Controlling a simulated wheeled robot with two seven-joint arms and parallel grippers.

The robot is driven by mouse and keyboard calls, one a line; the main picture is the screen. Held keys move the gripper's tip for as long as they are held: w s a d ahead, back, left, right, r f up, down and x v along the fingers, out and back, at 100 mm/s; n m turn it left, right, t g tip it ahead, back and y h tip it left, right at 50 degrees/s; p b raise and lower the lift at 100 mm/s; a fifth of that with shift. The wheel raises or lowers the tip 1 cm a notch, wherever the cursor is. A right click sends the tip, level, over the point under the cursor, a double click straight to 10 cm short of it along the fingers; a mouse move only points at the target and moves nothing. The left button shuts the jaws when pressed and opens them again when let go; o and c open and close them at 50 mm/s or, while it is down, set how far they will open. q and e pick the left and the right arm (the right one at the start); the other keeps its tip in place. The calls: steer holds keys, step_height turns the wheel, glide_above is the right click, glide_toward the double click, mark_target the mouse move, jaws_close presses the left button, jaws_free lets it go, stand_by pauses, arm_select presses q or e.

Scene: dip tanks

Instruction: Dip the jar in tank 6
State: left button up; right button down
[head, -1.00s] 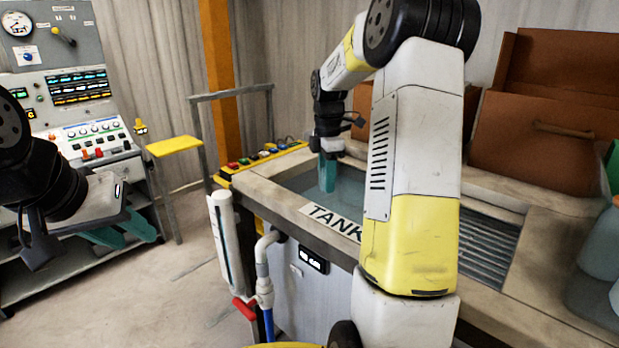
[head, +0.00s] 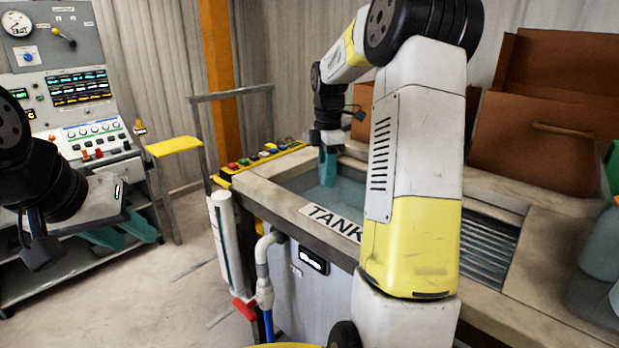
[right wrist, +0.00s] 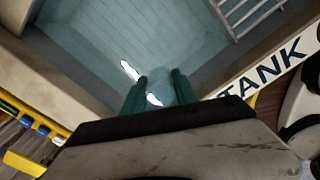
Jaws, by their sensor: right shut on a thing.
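My right gripper (head: 328,168) is over the basin of a tank (head: 292,190), fingers pointing down. The tank holds bluish liquid, which also shows in the right wrist view (right wrist: 115,45). Between the teal fingertips in that view is a pale, see-through jar (right wrist: 160,82), hard to make out against the liquid. I cannot tell whether it touches the liquid. The tank's front label (head: 325,217) reads "TANK"; my right arm hides its number. My left gripper (head: 122,234) is at the left, away from the tank, its teal fingers apart and empty.
A control panel (head: 70,85) stands at the far left, near a yellow-topped stand (head: 173,146). Coloured buttons (head: 262,156) line the tank's left end. A ribbed drain area (head: 488,240), brown boxes (head: 540,145) and a bluish container (head: 602,245) are at the right.

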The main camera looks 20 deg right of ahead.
step_height(320, 180, up, 8)
steer(key=shift+r, duration=0.15)
stand_by(0.5)
stand_by(0.4)
